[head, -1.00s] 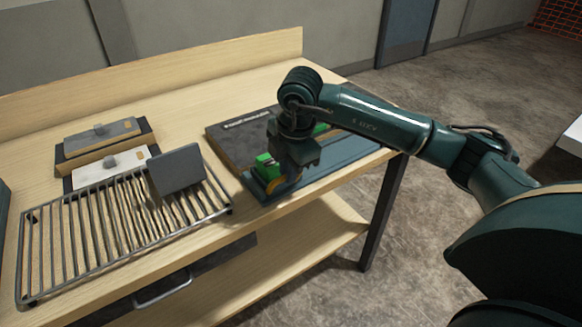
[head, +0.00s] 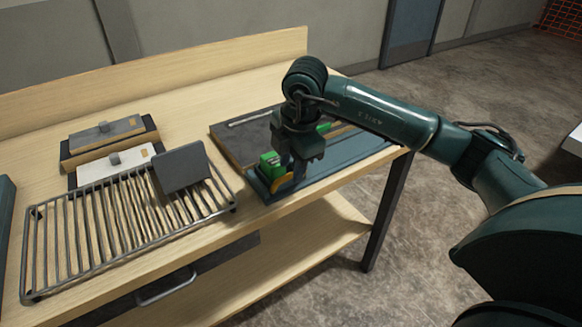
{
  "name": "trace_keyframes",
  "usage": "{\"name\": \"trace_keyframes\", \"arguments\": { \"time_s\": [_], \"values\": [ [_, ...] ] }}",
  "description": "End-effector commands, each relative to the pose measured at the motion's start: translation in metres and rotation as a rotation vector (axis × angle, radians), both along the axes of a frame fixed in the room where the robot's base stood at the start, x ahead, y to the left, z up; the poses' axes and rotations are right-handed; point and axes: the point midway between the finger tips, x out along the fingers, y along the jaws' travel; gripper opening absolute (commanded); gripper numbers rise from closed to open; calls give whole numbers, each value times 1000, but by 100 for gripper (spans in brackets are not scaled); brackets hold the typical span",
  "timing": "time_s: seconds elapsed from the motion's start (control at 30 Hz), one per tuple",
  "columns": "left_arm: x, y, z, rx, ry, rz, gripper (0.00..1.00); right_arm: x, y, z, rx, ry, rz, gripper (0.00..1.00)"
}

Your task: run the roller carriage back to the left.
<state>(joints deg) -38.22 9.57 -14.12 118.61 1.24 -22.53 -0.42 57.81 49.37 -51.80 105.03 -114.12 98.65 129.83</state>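A long teal rail bed (head: 345,158) lies along the front right of the bench. At its left end is a green block (head: 271,165) with a yellow curved part (head: 284,182) beside it, which looks like the roller carriage. My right gripper (head: 294,168) points down just right of the green block, close to the yellow part. Its fingers overlap the carriage area, so I cannot tell whether they touch or grip it. More green (head: 323,127) shows behind the gripper. My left gripper is not in view.
A dark panel (head: 232,143) with a pale strip lies behind the rail. A wire rack (head: 130,225) holding a grey plate (head: 181,167) stands to the left. Two small blocks with knobs (head: 107,133) sit behind the rack. Bare wood (head: 215,90) lies at the back.

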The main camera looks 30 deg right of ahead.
Motion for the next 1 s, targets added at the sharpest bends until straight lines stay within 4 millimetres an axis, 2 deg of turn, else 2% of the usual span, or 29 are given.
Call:
{"name": "trace_keyframes", "arguments": {
  "time_s": [0.3,0.5,0.7,1.0],
  "values": [
    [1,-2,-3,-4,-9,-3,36,-12,-1,70,0,-8,2,34],
    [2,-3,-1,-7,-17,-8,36,-19,-1,102,1,-6,1,34],
    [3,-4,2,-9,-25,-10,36,-22,-2,115,1,-3,1,34],
    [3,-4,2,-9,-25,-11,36,-22,-2,115,1,-2,2,34]
  ]
}}
